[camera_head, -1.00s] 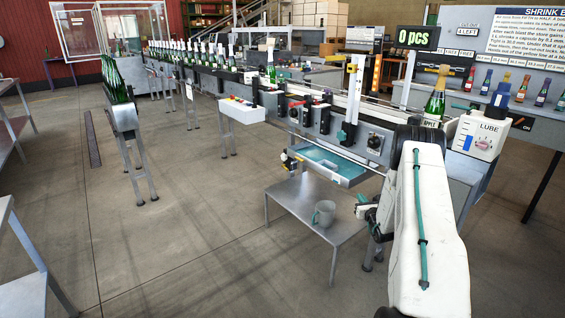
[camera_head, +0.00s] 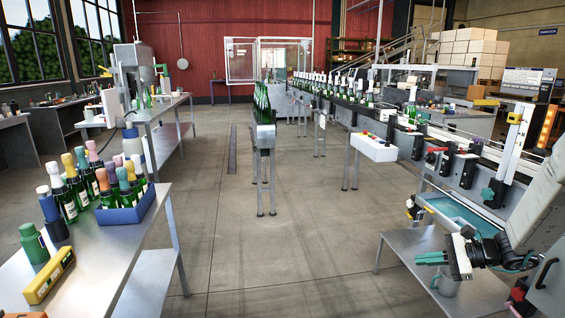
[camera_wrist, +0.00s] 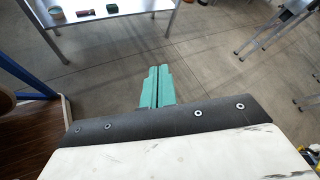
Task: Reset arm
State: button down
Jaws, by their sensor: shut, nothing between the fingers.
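My gripper (camera_head: 432,258) is at the lower right of the head view, with its teal fingers pointing left, above or in front of the small grey table (camera_head: 400,262). The wrist view also shows the gripper (camera_wrist: 157,72), its two teal fingers side by side with no gap and nothing between them. Beyond the fingertips in the wrist view is bare floor.
A steel table (camera_head: 110,262) at the left bears several bottles in a blue tray (camera_head: 128,212) and a yellow box (camera_head: 50,275). The conveyor (camera_head: 440,140) with bottles runs along the right. A blue-lined tray (camera_head: 460,214) hangs below it.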

jog(key=s+a+r+n+g+h, duration=0.1)
jog(key=s+a+r+n+h, duration=0.2)
jog(key=s, duration=0.7)
jog(key=s+a+r+n+g+h, duration=0.2)
jog(key=s+a+r+n+h, duration=0.2)
jog(key=s+a+r+n, duration=0.3)
jog(key=s+a+r+n+g+h, duration=0.2)
jog(key=s+a+r+n+h, duration=0.2)
jog(key=s+r+n, duration=0.4)
jog(key=s+a+r, duration=0.1)
jog(key=s, duration=0.5)
jog(key=shift+a+n, duration=0.3)
jog(key=shift+a, duration=0.1)
